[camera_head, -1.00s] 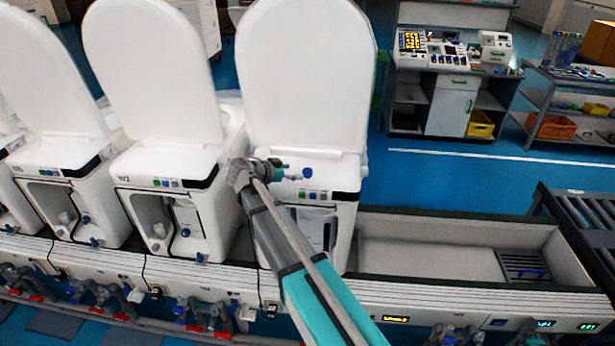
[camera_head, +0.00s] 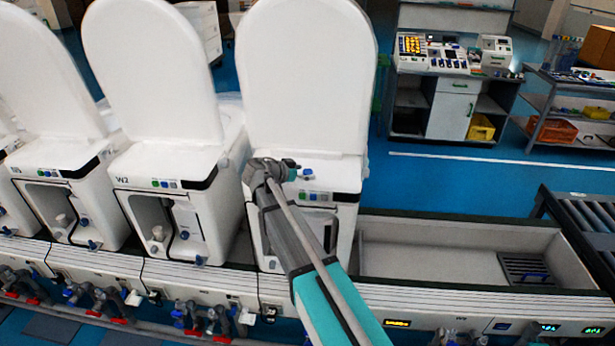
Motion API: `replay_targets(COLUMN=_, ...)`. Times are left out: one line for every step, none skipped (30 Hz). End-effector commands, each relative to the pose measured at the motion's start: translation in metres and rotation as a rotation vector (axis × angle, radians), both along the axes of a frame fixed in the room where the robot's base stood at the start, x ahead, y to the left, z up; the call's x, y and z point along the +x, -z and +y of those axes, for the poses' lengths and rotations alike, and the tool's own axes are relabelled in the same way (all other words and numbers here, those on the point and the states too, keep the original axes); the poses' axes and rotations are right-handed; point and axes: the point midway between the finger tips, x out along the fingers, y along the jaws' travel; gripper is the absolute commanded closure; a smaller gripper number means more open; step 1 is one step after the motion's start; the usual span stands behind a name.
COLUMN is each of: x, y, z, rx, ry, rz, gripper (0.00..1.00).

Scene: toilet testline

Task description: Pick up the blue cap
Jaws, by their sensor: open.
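The small blue cap (camera_head: 308,171) is on the white top ledge of the rightmost toilet unit (camera_head: 335,172), in front of its raised lid. My gripper (camera_head: 299,174) is at the end of the arm, over the same ledge, just left of the cap. Its fingers point right toward the cap and are open. At this size I cannot tell whether a fingertip touches the cap or passes around it. My arm hides part of the unit's front.
More white toilet units (camera_head: 165,180) with raised lids stand to the left. The rightmost raised lid (camera_head: 305,75) rises close behind my gripper. A control console (camera_head: 440,55) and a shelf cart (camera_head: 570,105) stand farther back.

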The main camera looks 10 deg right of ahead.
Motion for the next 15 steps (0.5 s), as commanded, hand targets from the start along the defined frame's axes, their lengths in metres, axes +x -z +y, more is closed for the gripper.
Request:
replay_targets(x=0.0027, y=0.0038, z=-0.0045, rx=0.0, ry=0.001, rz=0.0, gripper=0.12)
replay_targets(x=0.0035, y=0.0043, z=-0.0064, rx=0.0, ry=0.001, rz=0.0, gripper=0.12)
replay_targets(x=0.0044, y=0.0049, z=-0.0084, rx=0.0, ry=0.001, rz=0.0, gripper=0.12)
replay_targets(x=0.0048, y=0.0051, z=-0.0094, rx=0.0, ry=0.001, rz=0.0, gripper=0.12)
replay_targets(x=0.0051, y=0.0051, z=-0.0101, rx=0.0, ry=0.0, rz=0.0, gripper=0.12)
replay_targets(x=0.0052, y=0.0051, z=-0.0105, rx=0.0, ry=0.0, rz=0.001, gripper=0.12)
replay_targets(x=0.0053, y=0.0049, z=-0.0106, rx=0.0, ry=0.0, rz=0.001, gripper=0.12)
replay_targets(x=0.0053, y=0.0048, z=-0.0106, rx=0.0, ry=0.0, rz=0.001, gripper=0.12)
replay_targets(x=0.0052, y=0.0046, z=-0.0105, rx=0.0, ry=0.0, rz=0.001, gripper=0.12)
replay_targets(x=0.0052, y=0.0046, z=-0.0104, rx=0.0, ry=0.0, rz=0.001, gripper=0.12)
replay_targets(x=0.0052, y=0.0046, z=-0.0104, rx=0.0, ry=0.0, rz=0.001, gripper=0.12)
replay_targets(x=0.0051, y=0.0046, z=-0.0103, rx=0.0, ry=0.0, rz=0.0, gripper=0.12)
replay_targets(x=0.0051, y=0.0046, z=-0.0103, rx=0.0, ry=0.0, rz=0.0, gripper=0.12)
replay_targets(x=0.0051, y=0.0046, z=-0.0103, rx=0.0, ry=0.0, rz=0.0, gripper=0.12)
replay_targets(x=0.0051, y=0.0046, z=-0.0107, rx=0.0, ry=0.0, rz=0.0, gripper=0.12)
